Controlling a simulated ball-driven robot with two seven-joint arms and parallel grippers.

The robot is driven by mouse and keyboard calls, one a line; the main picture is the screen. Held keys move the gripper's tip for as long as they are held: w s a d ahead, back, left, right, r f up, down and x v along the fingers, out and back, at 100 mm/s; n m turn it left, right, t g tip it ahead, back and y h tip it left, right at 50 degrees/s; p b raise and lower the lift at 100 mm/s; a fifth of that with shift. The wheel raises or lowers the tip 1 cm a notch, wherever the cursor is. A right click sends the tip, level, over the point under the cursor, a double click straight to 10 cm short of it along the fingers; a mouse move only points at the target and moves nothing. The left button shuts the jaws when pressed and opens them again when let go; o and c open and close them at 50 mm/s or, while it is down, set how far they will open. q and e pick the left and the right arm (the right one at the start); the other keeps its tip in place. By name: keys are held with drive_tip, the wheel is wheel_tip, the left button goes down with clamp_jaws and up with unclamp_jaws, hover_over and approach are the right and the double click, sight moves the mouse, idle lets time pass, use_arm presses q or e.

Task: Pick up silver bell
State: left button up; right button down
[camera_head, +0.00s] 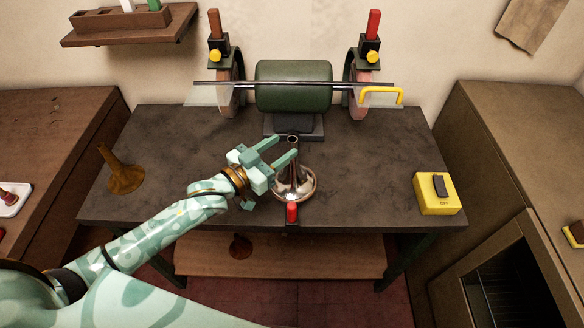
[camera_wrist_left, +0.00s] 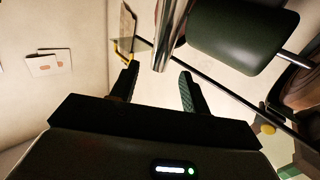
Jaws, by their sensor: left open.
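The silver bell (camera_head: 297,190) stands near the front middle of the workbench, its wide flare down and its narrow stem up. In the left wrist view the bell's shiny stem (camera_wrist_left: 172,36) shows ahead of the fingertips, in line with the gap between them. My left gripper (camera_head: 285,147) is open, just left of the stem, with its fingers pointing up and right towards it. In the left wrist view the gripper (camera_wrist_left: 158,72) shows its two fingers spread and nothing clasped between them. I cannot tell whether a finger touches the stem. My right gripper is not in view.
A dark green bench grinder (camera_head: 293,86) stands behind the bell. A red-topped piece (camera_head: 292,212) is at the bench's front edge. A brown bell-shaped horn piece (camera_head: 124,173) stands at left; a yellow switch box (camera_head: 436,193) is at right. The bench between is clear.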

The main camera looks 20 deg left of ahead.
sight(289, 144)
use_arm(q)
drive_tip(key=x, duration=0.4)
drive_tip(key=shift+w+d+f, duration=0.25)
drive_tip(key=shift+w, duration=0.05)
drive_tip(key=shift+s+a, duration=0.1)
drive_tip(key=shift+s, duration=0.05)
drive_tip(key=c, duration=0.4)
clamp_jaws()
drive_tip(key=shift+r, duration=0.1)
